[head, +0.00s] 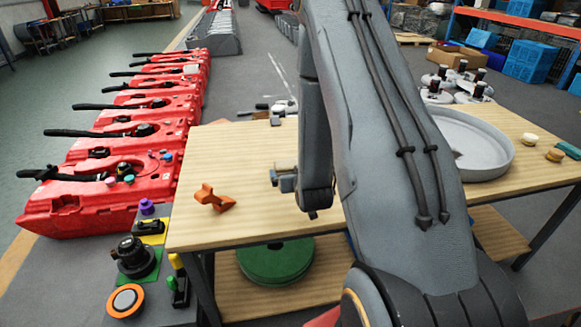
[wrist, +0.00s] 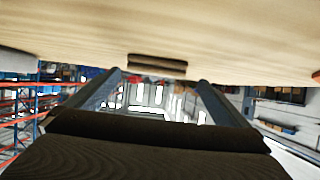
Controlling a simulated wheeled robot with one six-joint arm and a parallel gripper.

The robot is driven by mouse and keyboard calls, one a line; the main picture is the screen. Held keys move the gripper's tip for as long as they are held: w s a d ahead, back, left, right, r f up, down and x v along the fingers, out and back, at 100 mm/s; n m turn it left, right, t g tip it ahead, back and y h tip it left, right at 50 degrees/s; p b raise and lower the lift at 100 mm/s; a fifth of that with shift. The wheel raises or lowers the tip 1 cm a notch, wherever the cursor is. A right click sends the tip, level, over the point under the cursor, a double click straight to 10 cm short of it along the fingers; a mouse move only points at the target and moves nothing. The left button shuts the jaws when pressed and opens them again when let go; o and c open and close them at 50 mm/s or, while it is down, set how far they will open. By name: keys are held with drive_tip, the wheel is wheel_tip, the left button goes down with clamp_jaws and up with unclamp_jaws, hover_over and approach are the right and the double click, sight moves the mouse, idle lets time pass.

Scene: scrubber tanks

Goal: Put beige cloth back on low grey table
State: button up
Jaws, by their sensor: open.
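I cannot make out the beige cloth for certain in either view. A small pale folded-looking thing (head: 191,69) lies on a far red tank in the head view, too small to identify. The low grey table (head: 158,287) is at the lower left of the head view, beside the wooden table. In the wrist view my gripper (wrist: 160,82) is open, its fingers spread wide. A dark brown block-like thing (wrist: 157,66) shows ahead between the fingertips, against the wooden surface; I see no contact. In the head view my arm hides much of the middle.
The wooden table (head: 240,150) bears an orange fox-like figure (head: 214,198) and a round grey tray (head: 475,145). A black knobbed device (head: 132,257) and an orange-rimmed disc (head: 125,301) occupy the low grey table. Red tanks (head: 110,180) line the left. A green drum (head: 275,262) sits underneath.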

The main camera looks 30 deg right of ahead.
sight(291, 163)
drive_tip(key=shift+w+d+f, duration=0.2)
drive_tip(key=shift+w+d, duration=0.15)
drive_tip(key=shift+w, duration=0.05)
drive_tip(key=p+x, duration=0.1)
drive_tip(key=x, duration=0.2)
drive_tip(key=r+p+x, duration=0.1)
drive_tip(key=x, duration=0.1)
drive_tip(key=shift+w+d+f, duration=0.15)
drive_tip(key=shift+w+d, duration=0.05)
drive_tip(key=shift+w, duration=0.35)
drive_tip(key=shift+w+d+f, duration=0.15)
drive_tip(key=shift+w+f, duration=0.15)
drive_tip(key=shift+w, duration=0.2)
drive_tip(key=c, duration=1)
drive_tip(key=shift+r, duration=0.15)
